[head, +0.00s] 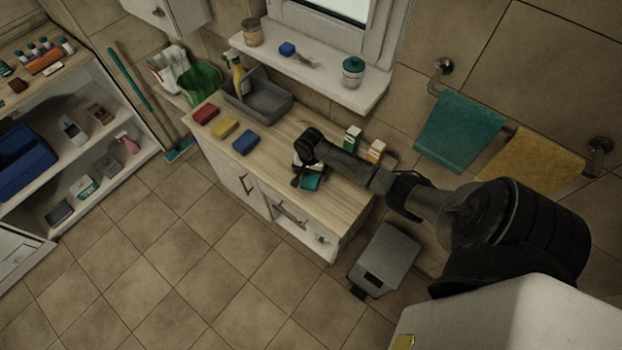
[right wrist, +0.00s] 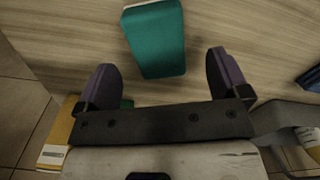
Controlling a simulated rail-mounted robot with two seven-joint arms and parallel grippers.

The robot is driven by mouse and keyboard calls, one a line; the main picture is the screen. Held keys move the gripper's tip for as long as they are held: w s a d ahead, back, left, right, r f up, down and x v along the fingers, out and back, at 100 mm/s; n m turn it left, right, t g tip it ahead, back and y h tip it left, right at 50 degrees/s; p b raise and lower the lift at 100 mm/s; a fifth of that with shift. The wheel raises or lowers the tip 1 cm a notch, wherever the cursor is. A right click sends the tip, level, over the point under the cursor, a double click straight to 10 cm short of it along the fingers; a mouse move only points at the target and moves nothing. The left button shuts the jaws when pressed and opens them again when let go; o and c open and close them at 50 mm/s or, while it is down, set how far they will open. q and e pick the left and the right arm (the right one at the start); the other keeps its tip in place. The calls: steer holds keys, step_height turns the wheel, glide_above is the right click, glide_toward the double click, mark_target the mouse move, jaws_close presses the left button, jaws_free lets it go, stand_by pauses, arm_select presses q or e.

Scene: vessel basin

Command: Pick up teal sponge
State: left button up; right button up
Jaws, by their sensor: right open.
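The teal sponge (head: 311,183) lies on the wooden counter near its front edge, partly hidden by my right gripper in the head view. In the right wrist view the sponge (right wrist: 156,40) lies on the wood grain, its near end between the two fingertips in the picture. My right gripper (head: 307,178) points down over it. In the right wrist view the gripper (right wrist: 160,62) is open, with one finger on each side of the sponge and a gap to both. The height above the sponge is hard to tell. My left gripper is not in view.
Red (head: 205,114), yellow (head: 225,127) and blue (head: 246,143) sponges lie left on the counter. A grey caddy (head: 264,104) stands behind them. Green (head: 353,138) and yellow (head: 376,150) boxes stand at the back right. A grey bin (head: 386,258) stands on the floor.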

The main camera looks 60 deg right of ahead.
mark_target(311, 176)
steer(key=shift+s+d+f, duration=0.1)
steer(key=shift+d+f, duration=0.05)
steer(key=shift+f, duration=1.2)
steer(key=shift+d+f, duration=0.1)
steer(key=shift+f, duration=1.2)
steer(key=c, duration=1.1)
steer(key=shift+o, duration=0.2)
